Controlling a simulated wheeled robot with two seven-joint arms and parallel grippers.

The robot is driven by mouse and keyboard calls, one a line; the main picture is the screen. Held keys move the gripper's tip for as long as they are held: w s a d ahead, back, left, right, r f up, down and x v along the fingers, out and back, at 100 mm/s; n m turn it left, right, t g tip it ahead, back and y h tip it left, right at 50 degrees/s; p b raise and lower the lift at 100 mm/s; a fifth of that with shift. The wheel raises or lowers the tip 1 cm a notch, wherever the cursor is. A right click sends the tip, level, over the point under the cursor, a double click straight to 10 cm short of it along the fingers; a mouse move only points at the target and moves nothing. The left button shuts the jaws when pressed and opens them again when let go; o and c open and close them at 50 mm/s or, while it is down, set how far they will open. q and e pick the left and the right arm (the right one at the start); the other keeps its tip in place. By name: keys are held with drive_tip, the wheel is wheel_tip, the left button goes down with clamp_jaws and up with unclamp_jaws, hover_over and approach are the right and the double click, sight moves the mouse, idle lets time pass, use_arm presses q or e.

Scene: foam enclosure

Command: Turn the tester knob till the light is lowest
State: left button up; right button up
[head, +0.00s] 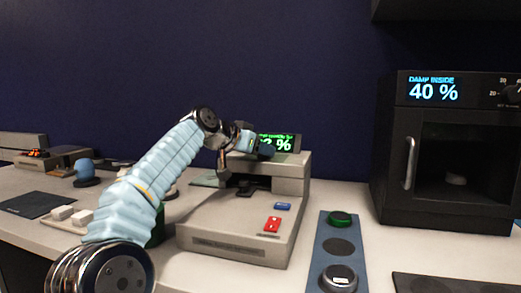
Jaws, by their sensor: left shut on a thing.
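The tester (220,232) is a beige bench machine in the middle of the head view. A small screen (286,142) with green figures stands on its raised back part. The screen's left part is hidden by my arm; I can read "2 %" but not the first digit. My left gripper (254,147) is at the top of the tester, in front of the screen. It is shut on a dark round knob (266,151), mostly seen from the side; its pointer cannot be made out. My right gripper is not in view.
A red switch (272,225) and a blue one (283,206) sit on the tester's top. A black oven-like box (445,135) reading "DAMP INSIDE 40 %" stands at the right. Small items fill the left counter.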

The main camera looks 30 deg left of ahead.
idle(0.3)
use_arm(q)
drive_tip(key=o, duration=1)
drive_tip(key=shift+o, duration=0.2)
drive_tip(key=b+v, duration=0.1)
drive_tip(key=v, duration=1.2)
drive_tip(key=shift+s+r, duration=0.2)
drive_tip(key=shift+s, duration=0.15)
drive_tip(key=shift+a, duration=0.1)
